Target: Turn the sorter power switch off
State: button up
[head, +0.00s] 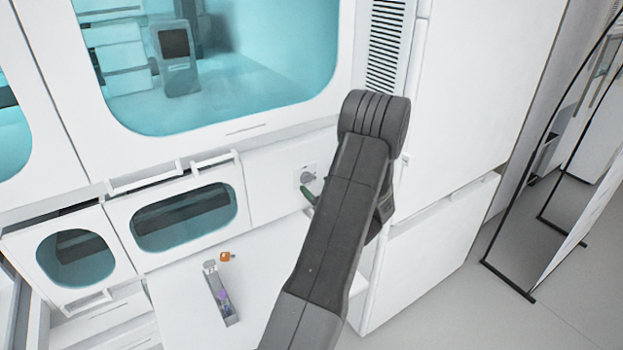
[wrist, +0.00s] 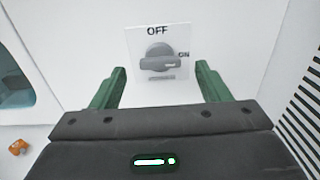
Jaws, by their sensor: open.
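The sorter power switch (wrist: 160,58) is a grey rotary knob on a white plate, marked OFF at the top and ON at the right. Its handle lies roughly level, with its pale mark toward ON. In the head view the switch (head: 307,176) is on the white machine front, just left of my arm. My gripper (wrist: 161,77) is open and empty, its two green fingers on either side of the knob in the picture, apart from it. Whether the fingertips reach the knob's depth I cannot tell. In the head view one green finger shows; my arm hides the rest.
A white shelf below the switch holds a grey tube rack (head: 221,294) with a purple-topped item and an orange cap (head: 226,257). A dark vent grille (head: 386,45) is at upper right.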

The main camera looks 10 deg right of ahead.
aim_at(310, 180)
jog(key=shift+p+x, duration=0.3)
jog(key=shift+x, duration=1.65)
jog(key=c, duration=1)
